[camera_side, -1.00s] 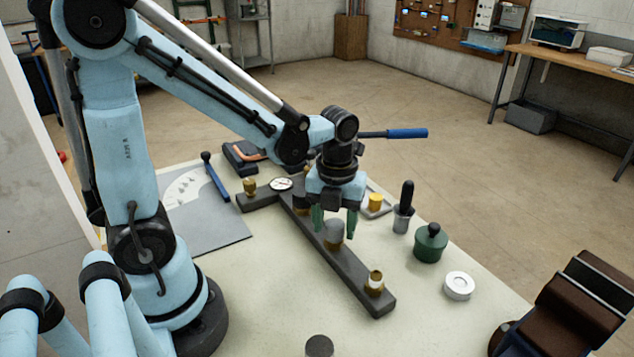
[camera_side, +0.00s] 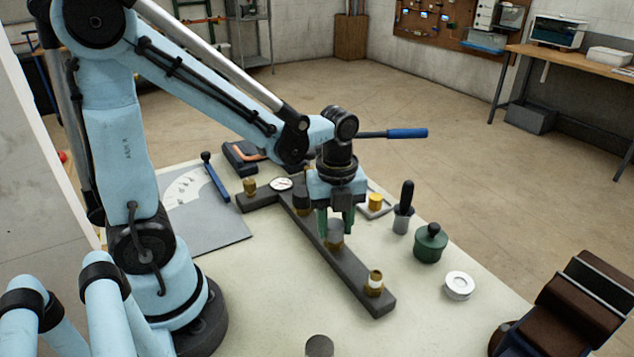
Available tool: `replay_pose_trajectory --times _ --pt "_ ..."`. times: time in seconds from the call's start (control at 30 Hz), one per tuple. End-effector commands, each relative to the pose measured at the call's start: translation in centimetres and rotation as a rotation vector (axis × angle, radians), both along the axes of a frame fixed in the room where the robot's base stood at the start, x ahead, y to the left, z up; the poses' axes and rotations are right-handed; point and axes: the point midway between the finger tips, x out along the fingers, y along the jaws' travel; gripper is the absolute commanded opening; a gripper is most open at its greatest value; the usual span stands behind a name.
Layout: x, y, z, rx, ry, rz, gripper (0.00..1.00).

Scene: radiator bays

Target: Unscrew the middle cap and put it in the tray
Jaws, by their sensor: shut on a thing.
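The middle cap (camera_side: 335,232) is a grey cylinder standing upright on the dark bar (camera_side: 345,273). My gripper (camera_side: 335,221) points straight down over it, with its green fingers shut on the cap's sides. The fingers hide part of the cap, and I cannot tell whether it is still seated on its fitting. A dark cap (camera_side: 301,199) stands further back on the bar. A brass fitting with a pale top (camera_side: 374,283) stands at the near end. The small light tray (camera_side: 388,208) lies behind and right of my gripper, with a yellow cylinder (camera_side: 375,200) in it.
A gauge (camera_side: 281,184) and a brass fitting (camera_side: 249,187) stand at the bar's far end. A black-handled tool (camera_side: 404,205), a green pot (camera_side: 430,243) and a white round piece (camera_side: 459,286) stand on the right.

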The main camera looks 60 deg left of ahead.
Motion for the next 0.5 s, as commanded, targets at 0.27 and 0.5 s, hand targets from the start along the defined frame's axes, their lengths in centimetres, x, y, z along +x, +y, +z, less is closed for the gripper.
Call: replay_pose_trajectory --times 0.27,0.5 --pt "0.0 0.0 0.03 0.0 0.0 0.358 0.0" --pt "0.0 0.0 0.05 0.0 0.0 0.669 0.0"
